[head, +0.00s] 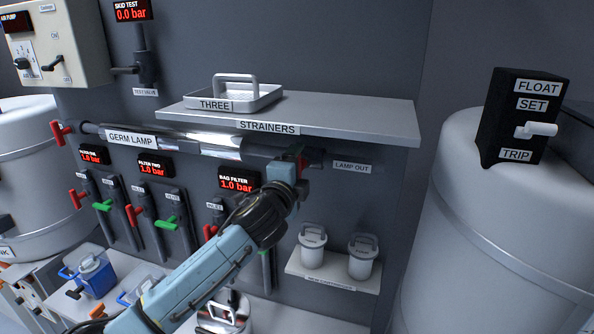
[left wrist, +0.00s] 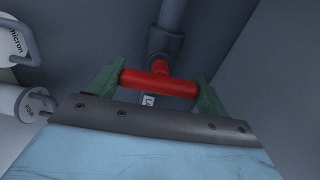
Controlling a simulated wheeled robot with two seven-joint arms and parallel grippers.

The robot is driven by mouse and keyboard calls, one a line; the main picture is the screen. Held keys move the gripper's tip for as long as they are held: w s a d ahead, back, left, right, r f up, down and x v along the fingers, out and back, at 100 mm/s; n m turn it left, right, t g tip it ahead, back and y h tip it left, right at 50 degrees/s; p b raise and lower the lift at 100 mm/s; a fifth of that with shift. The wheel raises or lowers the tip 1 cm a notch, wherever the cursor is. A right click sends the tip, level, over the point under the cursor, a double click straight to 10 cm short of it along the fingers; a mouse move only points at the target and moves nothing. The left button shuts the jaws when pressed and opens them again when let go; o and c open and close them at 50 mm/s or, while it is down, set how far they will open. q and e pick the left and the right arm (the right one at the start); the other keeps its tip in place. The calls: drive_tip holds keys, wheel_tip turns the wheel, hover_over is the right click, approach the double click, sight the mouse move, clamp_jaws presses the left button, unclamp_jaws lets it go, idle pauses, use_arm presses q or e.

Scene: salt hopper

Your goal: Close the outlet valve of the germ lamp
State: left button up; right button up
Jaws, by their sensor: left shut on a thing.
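The germ lamp (head: 215,143) is a horizontal tube on the wall under the strainer shelf, with a label reading GERM LAMP. Its outlet valve, at the right end near the LAMP OUT label (head: 352,167), has a red T-shaped handle (left wrist: 158,79). My left gripper (head: 298,165) reaches up to that end and mostly covers the valve in the head view. In the left wrist view its green fingers (left wrist: 158,88) stand at both ends of the red handle, shut on it. The handle lies crosswise to the grey pipe. My right gripper is not in view.
The strainers shelf (head: 350,112) with a tray (head: 262,98) juts out just above the lamp. Below right, a small shelf (head: 330,276) holds two white canisters. A large tank (head: 480,230) with a black float switch box (head: 520,118) stands at right. Filter valves line the wall at left.

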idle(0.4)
use_arm(q)
drive_tip(key=o, duration=1)
drive_tip(key=b+v, duration=0.2)
drive_tip(key=v, duration=1.1)
drive_tip(key=shift+s+a, duration=0.1)
drive_tip(key=shift+s, duration=0.05)
